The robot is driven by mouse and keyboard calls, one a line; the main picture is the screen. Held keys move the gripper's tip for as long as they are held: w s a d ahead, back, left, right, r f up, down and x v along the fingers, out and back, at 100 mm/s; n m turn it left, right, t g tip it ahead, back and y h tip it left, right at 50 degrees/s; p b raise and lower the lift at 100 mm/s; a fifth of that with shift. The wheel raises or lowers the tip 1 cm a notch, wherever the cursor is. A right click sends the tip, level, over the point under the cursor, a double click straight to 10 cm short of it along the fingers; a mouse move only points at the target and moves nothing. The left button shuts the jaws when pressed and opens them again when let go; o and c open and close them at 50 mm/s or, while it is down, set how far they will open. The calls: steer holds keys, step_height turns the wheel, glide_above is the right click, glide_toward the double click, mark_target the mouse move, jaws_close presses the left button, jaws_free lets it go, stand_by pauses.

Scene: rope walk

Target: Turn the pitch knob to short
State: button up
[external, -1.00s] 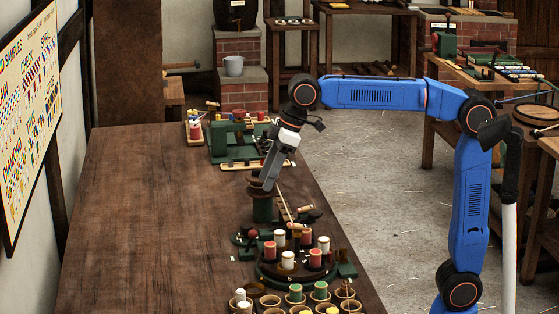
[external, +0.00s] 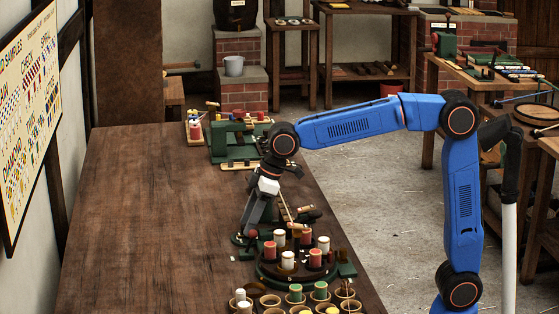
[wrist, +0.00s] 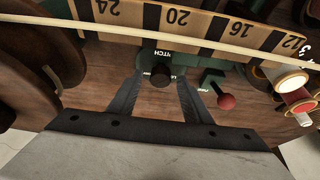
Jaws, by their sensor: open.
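The pitch knob (wrist: 161,75) is a small dark round knob on a green plate (wrist: 148,56) in the wrist view. White lettering reading "PITCH" shows above it, with smaller labels at its two sides, too small to read fully. My gripper (wrist: 158,84) is open, with one finger to each side of the knob in that view. I cannot tell whether the fingers touch it. In the external view my gripper (external: 247,231) points down at the left end of the green machine, and the knob is hidden there.
A red ball-ended lever (wrist: 227,101) stands just right of the fingers. A numbered scale strip (wrist: 200,25) and a pale cord cross above the knob. A bobbin carousel (external: 290,262) stands close by to the right. The table's left side is clear.

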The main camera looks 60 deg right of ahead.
steer(key=c, duration=1.1)
steer(key=shift+o, duration=0.2)
steer(key=shift+m, duration=0.3)
steer(key=m, duration=0.2)
steer(key=m+t+h, duration=0.1)
steer(key=m, duration=0.1)
steer(key=shift+s+a+h, duration=0.1)
steer(key=shift+a+h, duration=0.1)
steer(key=shift+h, duration=0.1)
steer(key=shift+a+m+h, duration=0.1)
steer(key=shift+m+h, duration=0.6)
steer(key=shift+m, duration=1.3)
steer(key=o, duration=1.1)
steer(key=shift+c, duration=0.2)
